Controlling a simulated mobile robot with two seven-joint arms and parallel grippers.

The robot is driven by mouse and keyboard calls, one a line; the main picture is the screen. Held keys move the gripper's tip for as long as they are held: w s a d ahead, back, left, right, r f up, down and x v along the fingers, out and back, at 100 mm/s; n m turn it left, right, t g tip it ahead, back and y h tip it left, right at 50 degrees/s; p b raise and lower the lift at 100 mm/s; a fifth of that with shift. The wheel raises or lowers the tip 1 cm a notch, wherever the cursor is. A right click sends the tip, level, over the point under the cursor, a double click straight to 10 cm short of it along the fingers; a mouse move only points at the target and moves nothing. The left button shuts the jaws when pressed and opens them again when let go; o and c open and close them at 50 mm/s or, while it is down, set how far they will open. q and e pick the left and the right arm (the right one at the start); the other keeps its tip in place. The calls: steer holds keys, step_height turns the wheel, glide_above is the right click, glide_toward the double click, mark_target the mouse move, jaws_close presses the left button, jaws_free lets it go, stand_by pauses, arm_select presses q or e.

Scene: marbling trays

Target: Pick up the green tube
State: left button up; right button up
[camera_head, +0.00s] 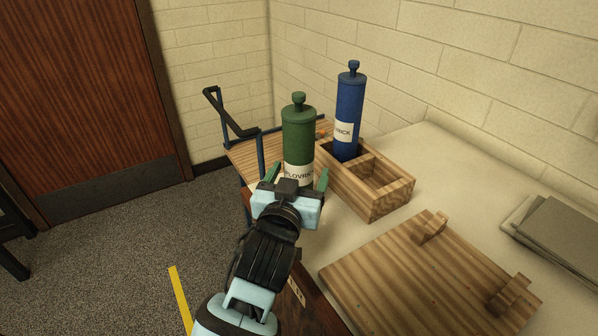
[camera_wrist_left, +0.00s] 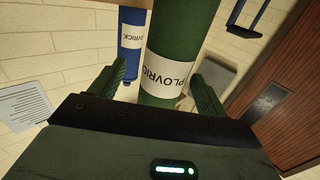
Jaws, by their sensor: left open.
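The green tube (camera_head: 298,132) is a tall upright cylinder with a knob on top and a white label. It is just left of the wooden box; its lower end is hidden behind my left gripper (camera_head: 298,175). That gripper is open, with a green finger on each side of the tube in the picture. In the left wrist view the green tube (camera_wrist_left: 178,45) shows between the two fingers, with gaps on both sides. I cannot tell how deep it sits between them. My right gripper is not in view.
A blue tube (camera_head: 349,108) stands in the wooden box (camera_head: 378,205), close right of the green tube. A slatted wooden board with two blocks (camera_head: 420,285) lies in front on the pale tabletop (camera_head: 462,180). Grey flat items (camera_head: 562,230) lie at right. A wooden cart (camera_head: 252,155) stands behind.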

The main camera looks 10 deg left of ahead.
mark_target(296, 174)
arm_select(q)
steer(key=w, duration=0.3)
steer(key=shift+w+a+f, duration=0.1)
steer(key=shift+w+a, duration=0.3)
steer(key=shift+w, duration=0.65)
steer(key=c, duration=1.1)
